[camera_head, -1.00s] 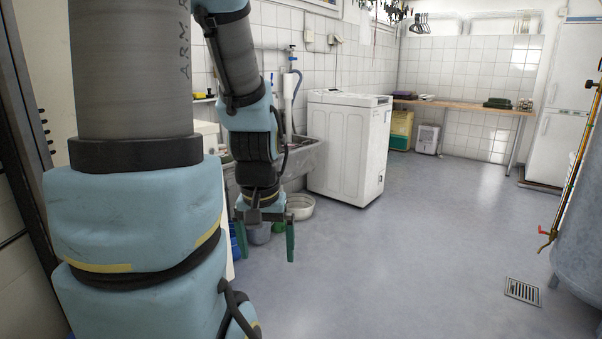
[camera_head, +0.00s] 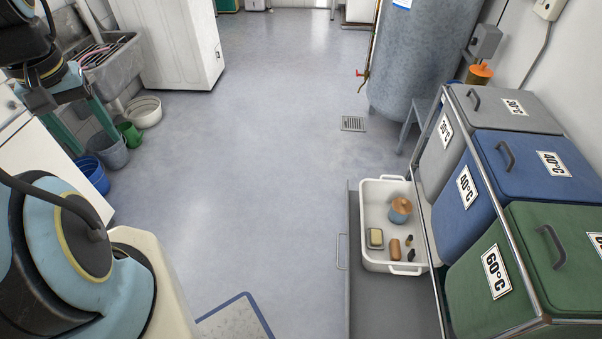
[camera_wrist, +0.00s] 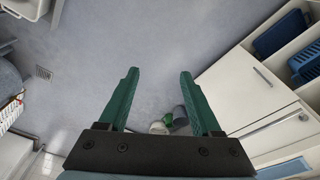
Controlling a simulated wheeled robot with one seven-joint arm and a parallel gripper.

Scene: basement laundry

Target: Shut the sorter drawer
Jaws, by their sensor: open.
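The sorter drawer (camera_head: 375,305) is a grey tray pulled out to the left from under the laundry sorter, at the lower right of the head view. Its front edge carries a thin bar handle (camera_head: 340,252). A white tub (camera_head: 376,190) stands in the drawer, holding a small pot, a sponge and other small items. My gripper (camera_head: 98,146) has two green fingers, spread apart and empty, at the far left of the head view. It is well away from the drawer. It also shows in the wrist view (camera_wrist: 159,73), above the floor.
The sorter holds grey (camera_head: 460,130), blue (camera_head: 510,170) and green (camera_head: 530,260) bins in a metal frame. A boiler tank (camera_head: 420,60) stands behind it. Buckets (camera_head: 105,150) and a sink (camera_head: 105,60) are at left. The middle floor is clear.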

